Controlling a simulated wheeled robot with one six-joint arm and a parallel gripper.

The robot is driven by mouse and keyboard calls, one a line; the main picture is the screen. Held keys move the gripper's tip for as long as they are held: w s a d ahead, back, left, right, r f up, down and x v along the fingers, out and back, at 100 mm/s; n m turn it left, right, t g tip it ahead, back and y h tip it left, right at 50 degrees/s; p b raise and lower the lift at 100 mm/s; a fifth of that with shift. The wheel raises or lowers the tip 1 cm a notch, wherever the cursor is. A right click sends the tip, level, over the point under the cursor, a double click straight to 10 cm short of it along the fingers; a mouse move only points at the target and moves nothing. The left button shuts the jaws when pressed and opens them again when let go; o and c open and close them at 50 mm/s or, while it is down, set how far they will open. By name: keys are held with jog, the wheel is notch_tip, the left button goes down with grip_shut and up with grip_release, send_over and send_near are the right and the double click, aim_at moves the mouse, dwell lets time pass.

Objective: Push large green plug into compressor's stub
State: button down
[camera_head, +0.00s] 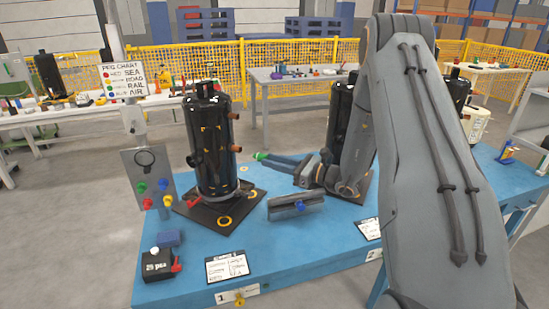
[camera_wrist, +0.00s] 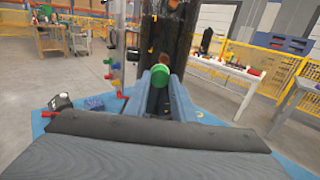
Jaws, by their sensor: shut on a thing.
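The large green plug (camera_head: 260,156) is held at the tips of my gripper (camera_head: 268,159). In the wrist view the green plug (camera_wrist: 160,76) sits between the two blue-grey fingers (camera_wrist: 161,95), which are shut on it. The black upright compressor (camera_head: 208,145) stands on a dark square base. Its lower copper stub (camera_head: 236,149) points right, towards the plug, with a small gap seen between them in the head view. In the wrist view the copper stub (camera_wrist: 164,58) shows just beyond and above the plug, partly hidden by it. An upper copper stub (camera_head: 233,116) also shows.
A panel with coloured pegs (camera_head: 149,182) stands left of the compressor. A grey block with a blue peg (camera_head: 296,205) lies in front of my gripper on the blue table (camera_head: 290,252). A second compressor (camera_head: 342,112) is partly hidden behind my arm.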

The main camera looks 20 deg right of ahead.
aim_at(262, 156)
jog(key=shift+w+d+r, duration=0.15)
jog(key=shift+w+d, duration=0.1)
jog(key=shift+d, duration=0.05)
jog(key=shift+s+d, duration=0.1)
jog(key=shift+b+x, duration=0.9)
jog(key=shift+x, duration=1.8)
jog(key=shift+b+x, duration=0.85)
jog(key=shift+x, duration=0.6)
dwell(1.6)
jog(key=c, duration=1.4)
grip_release()
